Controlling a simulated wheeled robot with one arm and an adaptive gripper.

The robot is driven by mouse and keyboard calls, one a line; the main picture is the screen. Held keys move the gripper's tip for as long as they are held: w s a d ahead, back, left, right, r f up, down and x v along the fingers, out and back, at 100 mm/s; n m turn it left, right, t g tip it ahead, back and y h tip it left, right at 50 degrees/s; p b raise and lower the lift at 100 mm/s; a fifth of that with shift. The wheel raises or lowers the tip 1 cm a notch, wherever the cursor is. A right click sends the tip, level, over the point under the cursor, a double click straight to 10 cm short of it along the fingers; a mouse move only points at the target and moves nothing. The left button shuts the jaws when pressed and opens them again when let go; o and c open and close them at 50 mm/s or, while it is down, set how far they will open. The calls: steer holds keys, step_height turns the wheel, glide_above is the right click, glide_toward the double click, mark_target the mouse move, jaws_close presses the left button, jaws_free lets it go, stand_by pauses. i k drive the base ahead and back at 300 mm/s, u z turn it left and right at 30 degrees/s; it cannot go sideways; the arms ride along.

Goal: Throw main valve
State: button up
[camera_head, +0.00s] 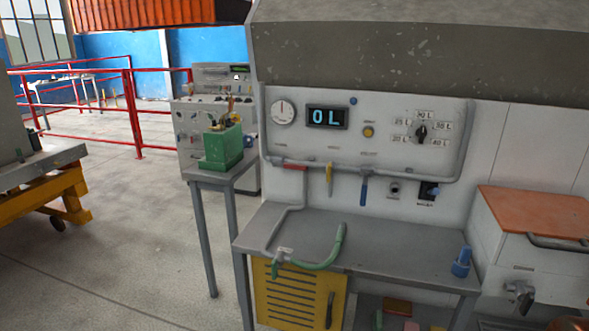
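A white control panel (330,145) stands above a grey workbench (385,255). Along the pipe (420,179) under it sit a red handle (291,167), lying along the pipe, a yellow handle (329,178) and a blue handle (364,188), both hanging down. Their labels are too small to read, so I cannot tell which is the main valve. The panel carries a round gauge (283,112), a display (327,117) reading "0 L", an orange button (368,132) and a black selector knob (420,131) ringed by litre labels. My gripper is not in view.
A green hose (325,264) lies over the bench's front edge, above a yellow louvred door (295,292). A blue bottle-like object (461,262) stands at the bench's right. A green machine (223,146) sits on a side table. Open floor (120,230) lies left.

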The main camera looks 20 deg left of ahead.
mark_target(288, 166)
steer(key=u, duration=0.45)
steer(key=k, duration=0.6)
steer(key=u, duration=0.8)
steer(key=i, duration=1.45)
steer(key=z, duration=0.65)
